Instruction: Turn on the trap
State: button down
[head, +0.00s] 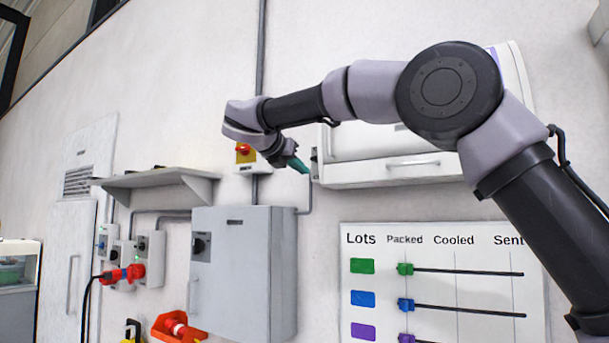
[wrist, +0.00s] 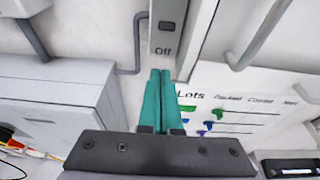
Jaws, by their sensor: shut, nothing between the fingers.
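The white wall unit that seems to be the trap (head: 355,172) hangs on the wall behind my arm in the head view. Its narrow left side faces my gripper (head: 303,168). In the wrist view that side panel (wrist: 182,48) carries a small dark switch (wrist: 167,25) with the word "Off" under it. My gripper's teal fingers (wrist: 160,72) are shut together and empty. Their tips are just below the "Off" label in the picture; I cannot tell whether they touch the panel. Part of the unit is hidden by my arm.
A grey electrical cabinet (head: 230,270) is below and left of my gripper, with a red and yellow switch (head: 245,153) above it. A Lots board (head: 400,325) hangs under the white unit. A grey shelf (head: 150,181) and plug sockets (head: 125,250) are further left.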

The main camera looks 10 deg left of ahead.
jog(key=s+a+r, duration=0.1)
jog(key=s+r, duration=0.2)
jog(key=s, duration=0.1)
jog(key=shift+s+a+r, duration=0.2)
jog(key=shift+a+r, duration=0.05)
jog(key=shift+r, duration=0.15)
